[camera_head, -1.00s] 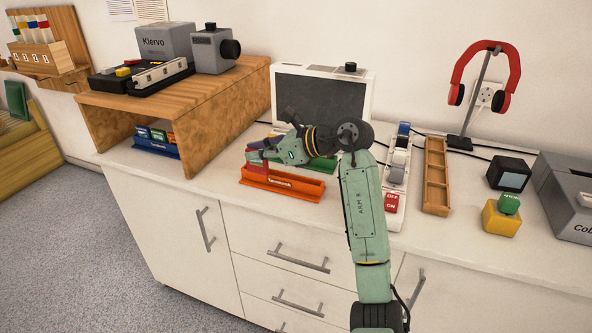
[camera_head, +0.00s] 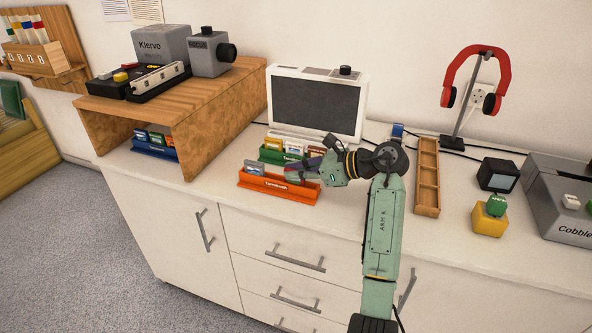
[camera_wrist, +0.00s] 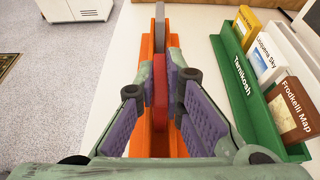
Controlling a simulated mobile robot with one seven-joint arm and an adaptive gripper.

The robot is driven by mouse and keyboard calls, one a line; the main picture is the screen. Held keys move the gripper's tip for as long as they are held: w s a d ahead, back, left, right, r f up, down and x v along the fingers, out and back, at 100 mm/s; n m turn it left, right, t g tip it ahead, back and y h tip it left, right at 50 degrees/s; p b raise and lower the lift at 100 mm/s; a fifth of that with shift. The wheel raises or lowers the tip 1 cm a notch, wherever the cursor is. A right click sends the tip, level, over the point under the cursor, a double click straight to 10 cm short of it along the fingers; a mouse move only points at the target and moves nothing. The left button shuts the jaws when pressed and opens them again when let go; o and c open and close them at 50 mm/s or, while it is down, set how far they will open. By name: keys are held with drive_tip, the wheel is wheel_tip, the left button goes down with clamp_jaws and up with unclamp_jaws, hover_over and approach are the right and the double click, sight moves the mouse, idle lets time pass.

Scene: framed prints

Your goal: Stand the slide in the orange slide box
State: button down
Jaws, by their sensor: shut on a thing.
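My gripper (camera_wrist: 160,100) is shut on a red slide (camera_wrist: 160,82), held upright on edge between the purple finger pads. In the wrist view the slide is in line with the long orange slide box (camera_wrist: 147,55), between its side walls. Its lower edge is hidden, so I cannot tell whether it touches the box floor. The orange box also shows in the head view (camera_head: 275,187), with my gripper (camera_head: 296,174) over its right half. A grey slide (camera_head: 254,167) stands at the box's left end; it shows at the far end in the wrist view (camera_wrist: 159,18).
A green slide box (camera_wrist: 241,88) with several slides stands close beside the orange one. A blue slide box (camera_head: 154,151) sits under the wooden shelf (camera_head: 190,95). A screen (camera_head: 316,101) stands behind; a wooden tray (camera_head: 428,178) lies to the right.

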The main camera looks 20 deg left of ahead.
drive_tip(key=shift+f+b, duration=0.4)
drive_tip(key=shift+b, duration=0.1)
drive_tip(key=shift+f, duration=0.15)
drive_tip(key=c, duration=2)
unclamp_jaws()
drive_tip(key=shift+c, duration=0.2)
drive_tip(key=o, duration=0.3)
drive_tip(key=shift+o, duration=0.2)
drive_tip(key=shift+f, duration=0.1)
